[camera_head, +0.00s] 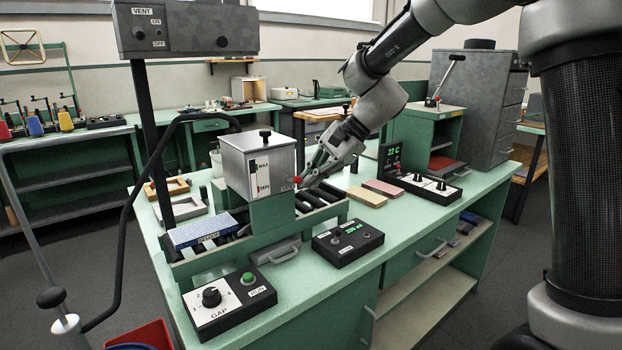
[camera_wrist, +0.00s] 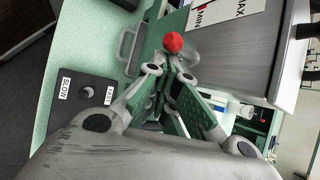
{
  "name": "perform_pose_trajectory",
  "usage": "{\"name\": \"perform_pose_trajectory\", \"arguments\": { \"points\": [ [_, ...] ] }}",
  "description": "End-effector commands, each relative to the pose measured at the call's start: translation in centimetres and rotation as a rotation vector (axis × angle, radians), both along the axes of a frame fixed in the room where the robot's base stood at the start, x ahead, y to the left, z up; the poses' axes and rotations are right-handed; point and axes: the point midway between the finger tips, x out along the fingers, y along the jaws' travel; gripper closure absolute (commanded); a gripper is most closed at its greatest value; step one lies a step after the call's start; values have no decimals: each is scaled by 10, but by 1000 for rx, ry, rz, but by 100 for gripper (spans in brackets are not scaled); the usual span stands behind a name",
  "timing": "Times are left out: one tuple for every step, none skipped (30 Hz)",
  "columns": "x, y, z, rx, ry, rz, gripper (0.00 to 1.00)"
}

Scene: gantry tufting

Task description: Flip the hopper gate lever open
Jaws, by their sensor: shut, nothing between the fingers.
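The hopper (camera_head: 256,165) is a grey metal box with a MAX/MIN level gauge, standing over the green roller conveyor on the bench. Its gate lever ends in a red knob (camera_head: 297,180) at the hopper's lower right side, by a small label. In the wrist view the red knob (camera_wrist: 173,42) is just beyond my fingertips, beside the hopper wall (camera_wrist: 240,50). The lever's shaft is mostly hidden. My gripper (camera_head: 304,182) is shut and empty, close to the knob; it also shows in the wrist view (camera_wrist: 170,73). I cannot tell whether they touch.
A speed control box (camera_head: 347,241) sits in front of the conveyor, and a GAP/RUN box (camera_head: 229,301) at the near corner. A blue-topped block (camera_head: 200,231) is on the rollers. Two flat blocks (camera_head: 367,196) lie to the right. The overhead VENT box (camera_head: 186,28) stands on a post.

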Motion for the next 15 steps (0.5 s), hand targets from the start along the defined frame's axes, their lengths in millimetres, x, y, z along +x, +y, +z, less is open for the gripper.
{"name": "perform_pose_trajectory", "arguments": {
  "points": [
    [0,0,0,0,0,0,100],
    [0,0,0,0,0,0,100],
    [0,0,0,0,0,0,100],
    [0,0,0,0,0,0,100],
    [0,0,1,0,0,0,100],
    [0,0,1,0,0,0,100],
    [0,0,2,1,-1,0,100],
    [0,0,3,1,-1,0,100],
    [0,0,5,1,-1,0,100],
    [0,0,6,0,-2,0,100],
    [0,0,7,1,-2,-1,100],
    [0,0,9,1,-3,0,100],
    [0,0,11,1,-2,1,100],
    [0,0,12,1,-2,1,100],
    [0,0,14,1,-2,0,100]
  ]
}}
